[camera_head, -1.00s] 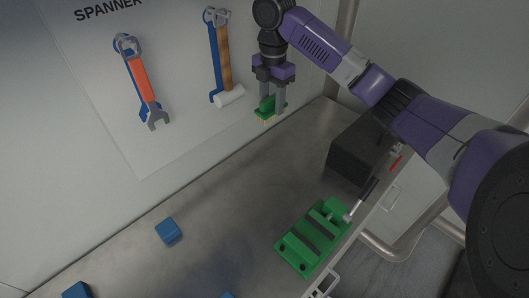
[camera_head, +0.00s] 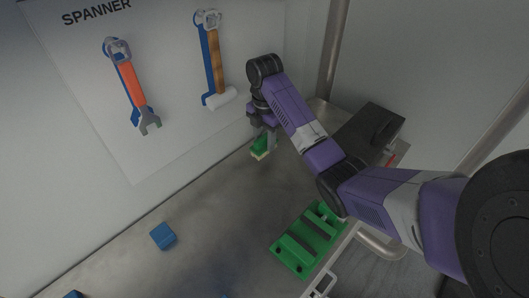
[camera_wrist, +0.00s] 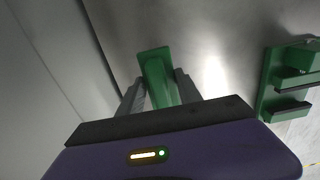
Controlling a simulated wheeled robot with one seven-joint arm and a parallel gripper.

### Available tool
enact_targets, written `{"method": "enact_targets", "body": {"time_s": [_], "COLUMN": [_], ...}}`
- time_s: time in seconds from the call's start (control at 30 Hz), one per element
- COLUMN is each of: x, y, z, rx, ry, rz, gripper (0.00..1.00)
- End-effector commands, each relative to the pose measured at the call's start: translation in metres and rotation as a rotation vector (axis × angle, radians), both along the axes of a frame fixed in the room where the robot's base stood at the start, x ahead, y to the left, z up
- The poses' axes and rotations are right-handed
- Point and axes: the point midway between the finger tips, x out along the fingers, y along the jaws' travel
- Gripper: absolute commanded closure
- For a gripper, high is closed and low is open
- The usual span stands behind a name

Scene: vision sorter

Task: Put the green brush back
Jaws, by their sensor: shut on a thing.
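The green brush (camera_head: 261,147) with a pale bristle edge is held between the fingers of my gripper (camera_head: 263,138), above the back of the metal table. In the wrist view the green brush (camera_wrist: 156,72) sticks out between the two grey fingers of my gripper (camera_wrist: 158,92), which is shut on it. A green holder (camera_head: 293,250) with dark slots lies on the table near the right edge, below and to the right of my gripper. Part of the green holder (camera_wrist: 270,78) shows at the right of the wrist view.
A spanner (camera_head: 128,85) and a hammer (camera_head: 213,60) hang on the wall board. A dark box (camera_head: 372,128) stands at the table's right edge behind my arm. A blue cube (camera_head: 163,236) lies on the table (camera_head: 205,225). The table's middle is clear.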

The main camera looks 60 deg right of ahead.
Motion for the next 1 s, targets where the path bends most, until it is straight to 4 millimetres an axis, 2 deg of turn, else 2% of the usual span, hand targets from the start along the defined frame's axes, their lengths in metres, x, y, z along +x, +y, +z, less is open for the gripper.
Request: {"method": "enact_targets", "body": {"time_s": [0.23, 0.5, 0.73, 0.77, 0.87, 1.0], "x": [0.0, 0.0, 0.0, 0.0, 0.0, 0.0], "y": [0.0, 0.0, 0.0, 0.0, 0.0, 0.0], "z": [-0.021, -0.054, -0.057, -0.057, -0.057, -0.057], "rx": [0.001, 0.0, 0.0, 0.0, 0.0, 0.0], "ry": [0.001, 0.0, -0.001, 0.0, 0.0, 0.0], "rz": [0.0, 0.0, 0.0, 0.0, 0.0, 0.0], "gripper": [1.0, 1.0, 1.0, 0.57, 0.37, 0.37]}}
